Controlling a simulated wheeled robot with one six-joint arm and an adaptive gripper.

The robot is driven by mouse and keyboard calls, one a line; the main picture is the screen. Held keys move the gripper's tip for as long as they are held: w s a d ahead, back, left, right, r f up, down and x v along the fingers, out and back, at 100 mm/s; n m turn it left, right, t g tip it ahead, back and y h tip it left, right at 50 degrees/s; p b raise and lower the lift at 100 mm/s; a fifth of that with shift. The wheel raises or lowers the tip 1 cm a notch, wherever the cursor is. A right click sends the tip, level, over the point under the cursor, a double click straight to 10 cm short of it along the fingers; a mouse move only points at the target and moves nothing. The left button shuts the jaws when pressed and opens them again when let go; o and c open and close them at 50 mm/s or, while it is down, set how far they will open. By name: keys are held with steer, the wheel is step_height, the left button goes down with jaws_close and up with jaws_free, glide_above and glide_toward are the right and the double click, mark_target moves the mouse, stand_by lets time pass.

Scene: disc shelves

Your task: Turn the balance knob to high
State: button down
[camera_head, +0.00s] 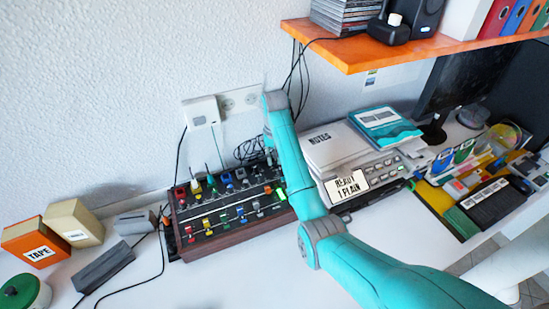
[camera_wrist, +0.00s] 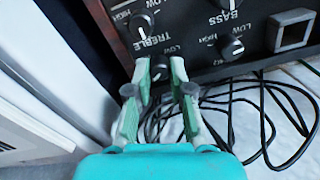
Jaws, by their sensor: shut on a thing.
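The wooden-sided mixer (camera_head: 222,228) sits on the white desk, with rows of coloured controls. Its black panel (camera_wrist: 190,65) fills the top of the wrist view. My gripper (camera_wrist: 160,66) is shut on a small dark knob (camera_wrist: 159,73) at the panel's edge. A "LOW" mark shows just above this knob; its name label is hidden by my fingers. The treble knob (camera_wrist: 140,24) is just above it. Another knob (camera_wrist: 232,47) with LOW and HIGH marks is to its right. In the head view my gripper (camera_head: 268,152) is at the mixer's back right corner, mostly hidden.
Black cables (camera_wrist: 255,105) lie loose beside the panel. A grey device (camera_head: 372,172) with notes and a sign stands right of the mixer. An orange shelf (camera_head: 400,52) hangs above it. Boxes (camera_head: 75,222) stand at left. The desk front (camera_head: 200,285) is clear.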

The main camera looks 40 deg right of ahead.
steer(key=c, duration=1)
jaws_free()
steer(key=shift+c, duration=0.2)
